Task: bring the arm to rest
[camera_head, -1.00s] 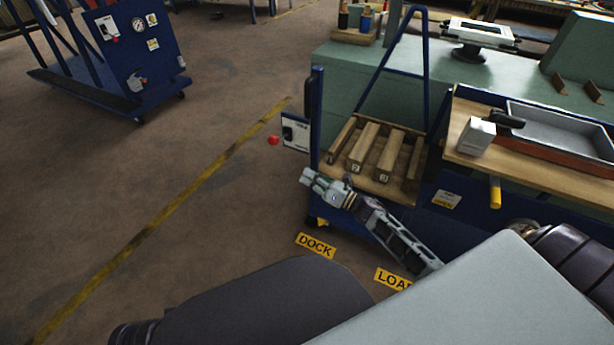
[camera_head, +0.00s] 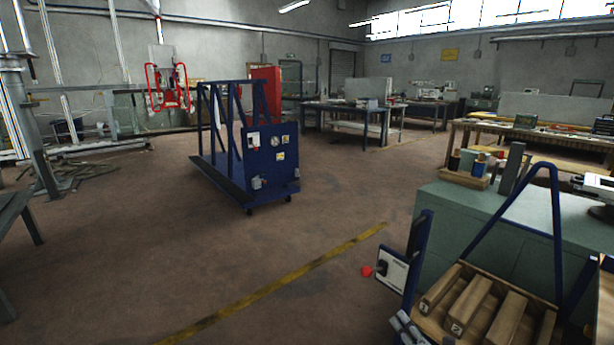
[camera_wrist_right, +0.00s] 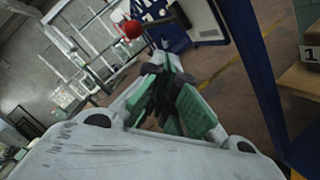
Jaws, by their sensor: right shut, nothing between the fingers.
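My right gripper (camera_head: 405,328) shows only in part at the bottom edge of the head view, beside the near left side of the blue frame. In the right wrist view, its green-padded fingers (camera_wrist_right: 172,98) are shut together with nothing between them. The blue frame (camera_head: 416,262) carries a wooden rack (camera_head: 548,328) with several numbered wooden blocks (camera_head: 472,302). A blue post (camera_wrist_right: 258,70) of it also shows at the right of the wrist view. My left gripper is in neither view.
A white control box (camera_head: 391,270) with a red knob (camera_head: 366,271) sticks out from the frame's left side. A green cabinet (camera_head: 455,205) stands behind it. A blue wheeled cart (camera_head: 270,165) stands farther off at left centre. The floor around the yellow line (camera_head: 290,280) is clear.

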